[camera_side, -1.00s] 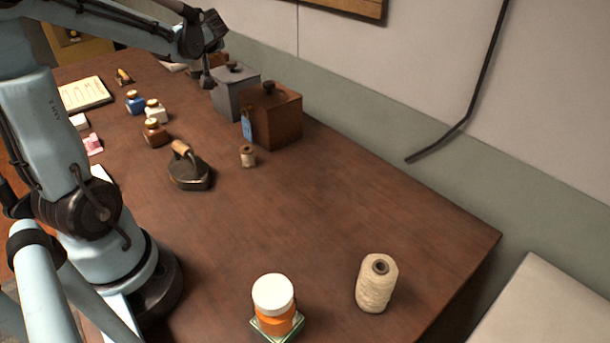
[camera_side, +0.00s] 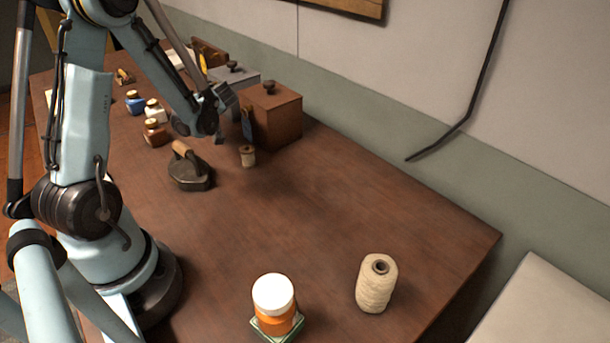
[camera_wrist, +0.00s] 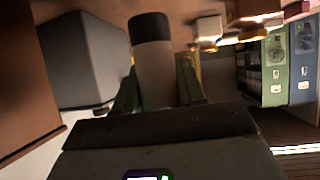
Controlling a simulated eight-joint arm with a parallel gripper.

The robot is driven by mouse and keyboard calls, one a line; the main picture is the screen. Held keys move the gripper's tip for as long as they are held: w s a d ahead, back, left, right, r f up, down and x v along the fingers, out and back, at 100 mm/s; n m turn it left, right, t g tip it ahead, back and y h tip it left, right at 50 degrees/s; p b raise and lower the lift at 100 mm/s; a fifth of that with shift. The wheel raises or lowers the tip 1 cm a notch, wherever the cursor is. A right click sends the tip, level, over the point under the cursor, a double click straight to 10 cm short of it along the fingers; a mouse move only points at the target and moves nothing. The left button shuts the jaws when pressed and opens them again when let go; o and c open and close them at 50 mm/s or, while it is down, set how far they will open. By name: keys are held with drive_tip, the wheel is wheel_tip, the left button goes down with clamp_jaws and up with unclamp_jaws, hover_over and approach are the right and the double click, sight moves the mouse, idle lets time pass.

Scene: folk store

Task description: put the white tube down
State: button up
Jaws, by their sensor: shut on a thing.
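The white tube (camera_wrist: 155,80) with a black cap (camera_wrist: 150,27) shows in the wrist view. It stands between the two greenish fingers of my gripper (camera_wrist: 160,85), which is shut on it. The tube's lower end is hidden by the gripper body. In the side view my gripper (camera_side: 222,106) hangs above the table (camera_side: 300,215), just in front of the grey box (camera_side: 236,73) and left of the brown box (camera_side: 277,120). I cannot make out the tube in the side view. Whether it touches the table is not clear.
A wooden spool (camera_side: 247,156) and a flat iron (camera_side: 190,174) stand close by. Several small bottles (camera_side: 155,133) are to the left. A white-lidded orange jar (camera_side: 273,296) and a thread cone (camera_side: 376,284) stand at the front. The middle of the table is clear.

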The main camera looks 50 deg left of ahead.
drive_tip(key=shift+f, duration=2.1)
drive_tip(key=shift+f, duration=0.1)
drive_tip(key=o, duration=0.8)
drive_tip(key=shift+d+r, duration=0.15)
drive_tip(key=shift+r, duration=0.05)
drive_tip(key=d+r+m+t+h, duration=0.2)
drive_tip(key=d+r+m+h, duration=0.1)
drive_tip(key=d, duration=0.8)
drive_tip(key=s+d+r+m+t+h, duration=0.1)
drive_tip(key=d+r+m+h, duration=0.3)
drive_tip(key=d+m, duration=0.4)
drive_tip(key=s+d+r+m+t+h, duration=0.1)
drive_tip(key=d+r+m+t+h, duration=0.2)
drive_tip(key=d, duration=1.1)
drive_tip(key=r+m+h, duration=0.1)
drive_tip(key=m+h, duration=0.1)
drive_tip(key=shift+s+d+m, duration=0.15)
drive_tip(key=shift+d+m, duration=0.05)
drive_tip(key=shift+m, duration=0.2)
